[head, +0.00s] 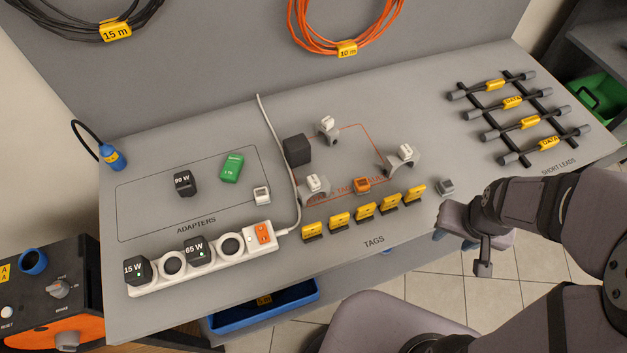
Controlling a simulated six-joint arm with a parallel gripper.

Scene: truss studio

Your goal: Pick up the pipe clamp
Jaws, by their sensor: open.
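No part is labelled as a pipe clamp, and I cannot tell for sure which it is. The likeliest are three grey curved pieces with white tops on the table: one at the back (327,127), one at front left (316,188) and one at right (402,157). They sit around an orange-outlined area. My gripper (461,252) is open and empty, at the table's front edge, right of and apart from all three. The arm reaches in from the right.
A black block (297,150) and an orange block (362,185) stand among the pieces. Several yellow tags (364,209) line the front. A small grey block (446,186) is near my gripper. A power strip (200,260) lies left; short leads (519,118) lie right.

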